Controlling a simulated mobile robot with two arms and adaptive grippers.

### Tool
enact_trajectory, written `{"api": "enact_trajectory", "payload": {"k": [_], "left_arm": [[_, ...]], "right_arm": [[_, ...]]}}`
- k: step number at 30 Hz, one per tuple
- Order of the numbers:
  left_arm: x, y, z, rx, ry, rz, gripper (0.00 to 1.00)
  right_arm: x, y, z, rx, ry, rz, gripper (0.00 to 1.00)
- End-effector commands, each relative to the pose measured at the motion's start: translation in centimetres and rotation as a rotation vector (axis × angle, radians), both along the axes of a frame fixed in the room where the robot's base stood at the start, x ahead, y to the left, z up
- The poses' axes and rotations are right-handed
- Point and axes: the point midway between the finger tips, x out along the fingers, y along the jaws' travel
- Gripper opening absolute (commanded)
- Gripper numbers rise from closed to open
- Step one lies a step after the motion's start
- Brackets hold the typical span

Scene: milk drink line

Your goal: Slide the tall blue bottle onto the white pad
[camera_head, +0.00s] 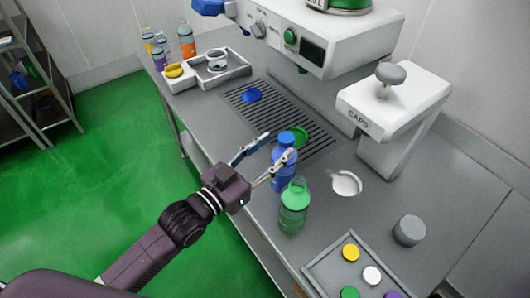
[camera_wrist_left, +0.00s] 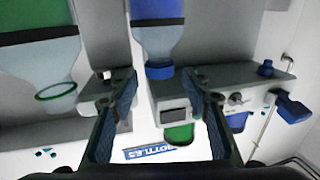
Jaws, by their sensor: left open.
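The tall blue bottle (camera_head: 284,183) stands upright on the steel table in the head view. My left gripper (camera_head: 279,146) is open, with one finger on the far side of the bottle and the near finger crossing in front of it. I cannot tell whether either finger touches it. In the left wrist view the blue bottle (camera_wrist_left: 158,38) appears upside down, beyond and between the open fingertips (camera_wrist_left: 160,74). The white pad (camera_head: 346,184) lies flat to the right of the bottle, with nothing standing on it. My right gripper is not in view.
A green bottle (camera_head: 294,212) stands close in front of the blue one; it also shows in the left wrist view (camera_wrist_left: 36,50). A drain grate (camera_head: 250,112) lies behind. The caps press (camera_head: 385,105), a grey cylinder (camera_head: 409,231) and a cap tray (camera_head: 324,270) stand to the right.

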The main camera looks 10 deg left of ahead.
Motion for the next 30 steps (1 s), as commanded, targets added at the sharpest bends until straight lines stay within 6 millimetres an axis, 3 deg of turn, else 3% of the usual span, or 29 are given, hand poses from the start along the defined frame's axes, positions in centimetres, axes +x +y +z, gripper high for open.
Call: {"api": "enact_trajectory", "payload": {"k": [9,21,30], "left_arm": [[3.7,-2.3,0.2,0.000,0.000,0.001,0.43],[4.3,-2.8,0.0,0.002,0.001,0.001,0.43],[4.3,-2.8,0.0,0.002,0.001,0.001,0.11]], "right_arm": [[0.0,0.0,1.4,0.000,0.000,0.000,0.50],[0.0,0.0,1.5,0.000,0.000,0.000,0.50],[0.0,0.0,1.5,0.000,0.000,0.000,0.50]]}}
